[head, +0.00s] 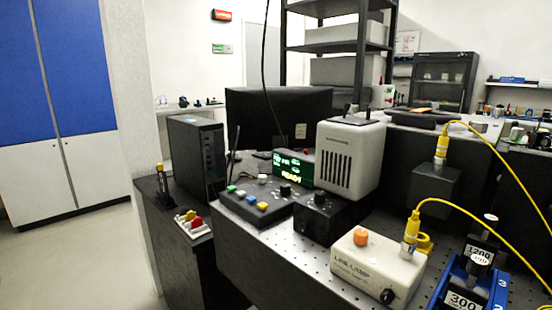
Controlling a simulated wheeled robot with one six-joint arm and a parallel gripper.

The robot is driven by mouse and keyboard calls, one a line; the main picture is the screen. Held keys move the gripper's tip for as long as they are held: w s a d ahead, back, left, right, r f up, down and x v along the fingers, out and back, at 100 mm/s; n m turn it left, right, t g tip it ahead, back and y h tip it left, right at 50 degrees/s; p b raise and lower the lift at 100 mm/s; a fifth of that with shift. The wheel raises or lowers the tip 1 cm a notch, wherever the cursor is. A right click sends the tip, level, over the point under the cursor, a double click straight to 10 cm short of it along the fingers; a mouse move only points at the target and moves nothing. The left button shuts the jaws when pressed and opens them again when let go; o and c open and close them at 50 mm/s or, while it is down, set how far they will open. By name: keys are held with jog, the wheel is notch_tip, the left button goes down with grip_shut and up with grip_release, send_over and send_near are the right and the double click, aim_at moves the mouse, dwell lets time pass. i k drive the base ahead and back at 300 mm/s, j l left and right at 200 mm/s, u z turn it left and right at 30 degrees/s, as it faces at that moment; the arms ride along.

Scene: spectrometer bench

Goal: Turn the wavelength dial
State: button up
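No dial in view carries a wavelength label that I can read. A black knob (320,198) stands on top of a black box (322,224) at the middle of the bench. A smaller dark knob (286,190) sits on the sloped control panel (252,204) to its left, beside several coloured buttons. I cannot tell which of these knobs is the wavelength dial. My gripper is not in view.
The white line lamp box (372,268) has an orange knob, a black front knob and a yellow cable. Blue holders marked 300 and 1200 (466,280) stand at right. A vented white housing (349,158), green display (293,168) and monitor are behind. Floor is clear at left.

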aim_at(285, 189)
jog(key=j, duration=0.15)
jog(key=i+l+u, duration=0.25)
jog(key=i+l, duration=0.55)
